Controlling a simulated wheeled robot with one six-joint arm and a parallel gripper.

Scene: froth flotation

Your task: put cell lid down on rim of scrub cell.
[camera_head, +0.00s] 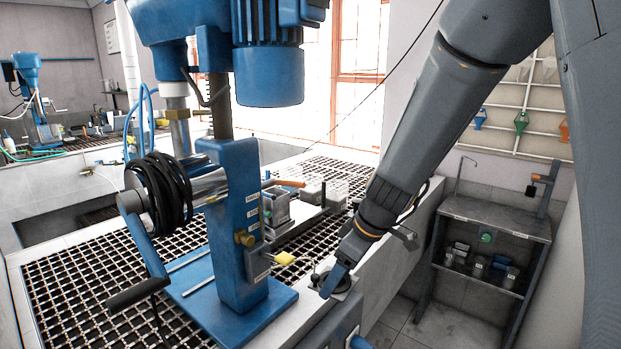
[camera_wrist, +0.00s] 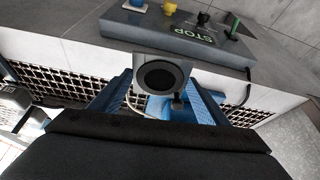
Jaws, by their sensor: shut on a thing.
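My gripper (camera_head: 330,282) points down at the pale ledge beside the blue machine. In the wrist view its blue fingers (camera_wrist: 160,92) stand on both sides of a small grey square piece with a dark round face (camera_wrist: 160,75). I take the dark round part to be the cell lid, held between the fingers. The grey square around it looks like the scrub cell (camera_wrist: 139,62), though I cannot clearly separate the two. In the head view the fingers and a dark round shape cover most of this spot. Whether lid and rim touch cannot be told.
The blue machine (camera_head: 237,225) with its crank and coiled black cable stands close on the left. A control box marked STOP (camera_wrist: 190,36) lies just beyond the fingers in the wrist view. Black grating (camera_head: 85,280) covers the bench. A dark side table (camera_head: 495,225) stands right.

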